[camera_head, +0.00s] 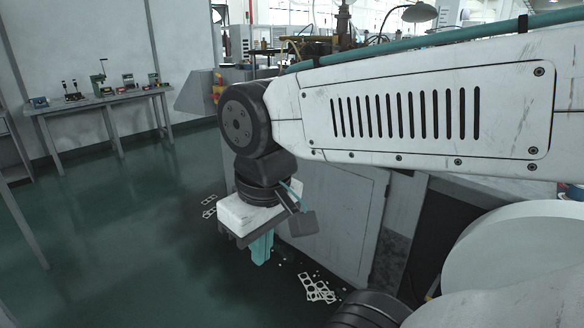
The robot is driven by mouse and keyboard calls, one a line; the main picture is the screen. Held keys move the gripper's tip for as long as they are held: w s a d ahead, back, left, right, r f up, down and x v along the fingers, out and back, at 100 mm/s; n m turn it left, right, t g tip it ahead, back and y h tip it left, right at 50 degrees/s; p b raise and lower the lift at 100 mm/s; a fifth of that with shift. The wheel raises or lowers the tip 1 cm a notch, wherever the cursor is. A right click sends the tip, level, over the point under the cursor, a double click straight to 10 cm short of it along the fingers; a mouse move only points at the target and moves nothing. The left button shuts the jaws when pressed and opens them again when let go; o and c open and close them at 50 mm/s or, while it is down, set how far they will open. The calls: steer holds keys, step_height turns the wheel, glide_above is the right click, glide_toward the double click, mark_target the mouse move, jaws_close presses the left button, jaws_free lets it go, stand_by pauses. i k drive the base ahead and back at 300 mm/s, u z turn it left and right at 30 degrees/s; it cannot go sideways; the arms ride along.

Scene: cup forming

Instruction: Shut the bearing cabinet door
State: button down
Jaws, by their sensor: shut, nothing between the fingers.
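A grey metal door-like panel (345,215), which looks like the bearing cabinet door, stands below and behind my arm. To its right is a narrow grey upright (402,225), and beyond that a dark opening (447,232). I see no clear contact between the fingers and the panel. My wrist covers part of the panel's left edge.
Flat punched metal scraps (318,288) lie on the green floor below the panel, with more (209,206) to the left. A workbench (100,98) with small tools stands along the far left wall. The floor (130,235) between is clear. Machinery (345,42) stands behind my arm.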

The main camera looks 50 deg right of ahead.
mark_target(348, 202)
steer(key=z, duration=0.65)
steer(key=i, duration=0.8)
steer(key=z, duration=0.5)
steer(key=i, duration=1.15)
steer(key=u, duration=0.35)
